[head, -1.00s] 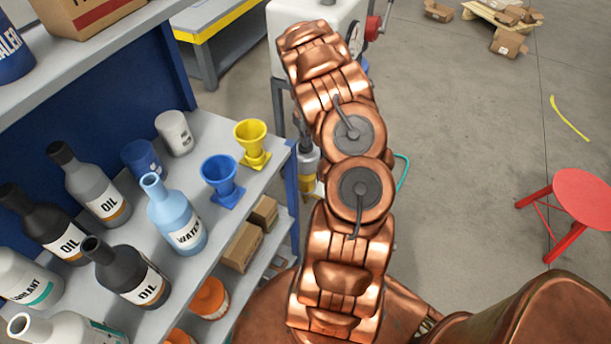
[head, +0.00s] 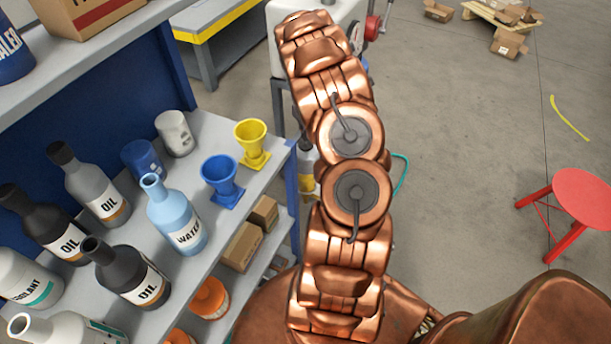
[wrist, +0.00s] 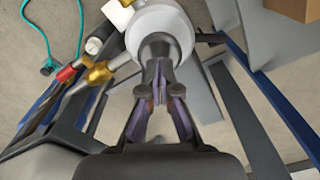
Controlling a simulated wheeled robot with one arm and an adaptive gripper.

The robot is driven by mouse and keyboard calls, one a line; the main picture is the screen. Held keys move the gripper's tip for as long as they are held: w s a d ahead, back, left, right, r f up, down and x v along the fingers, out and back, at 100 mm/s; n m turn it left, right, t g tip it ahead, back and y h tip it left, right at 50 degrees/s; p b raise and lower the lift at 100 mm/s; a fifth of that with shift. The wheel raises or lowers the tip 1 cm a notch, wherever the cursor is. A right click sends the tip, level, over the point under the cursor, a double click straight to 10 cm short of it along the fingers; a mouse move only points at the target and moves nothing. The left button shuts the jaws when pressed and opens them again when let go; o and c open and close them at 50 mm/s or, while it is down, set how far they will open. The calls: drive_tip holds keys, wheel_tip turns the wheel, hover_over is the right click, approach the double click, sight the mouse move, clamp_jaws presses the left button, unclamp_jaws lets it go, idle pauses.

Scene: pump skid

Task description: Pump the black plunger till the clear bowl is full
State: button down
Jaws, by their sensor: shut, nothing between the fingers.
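My gripper (wrist: 158,92) is shut and empty in the wrist view. Its fingertips are at a dark grey round knob, seemingly the black plunger (wrist: 158,46), on top of a white rounded body (wrist: 181,27). I cannot tell whether the tips touch the plunger. In the head view my arm hides the gripper and plunger. A small part of a grey and yellowish fitting (head: 306,183) shows left of my arm. I cannot make out the clear bowl or its level.
A white tank (head: 352,12) with a red handle (head: 373,28) stands behind my arm. A shelf (head: 215,130) with bottles, a blue funnel (head: 222,180) and a yellow funnel (head: 251,143) is at left. A red stool (head: 583,197) is at right, with clear floor between.

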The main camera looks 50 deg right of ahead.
sight(306, 143)
drive_tip(key=shift+f, duration=0.1)
idle(0.3)
drive_tip(key=shift+f+b, duration=0.7)
drive_tip(key=shift+f, duration=1.1)
drive_tip(key=shift+r, duration=1.95)
wheel_tip(306, 143, up, 6)
drive_tip(key=shift+p, duration=0.3)
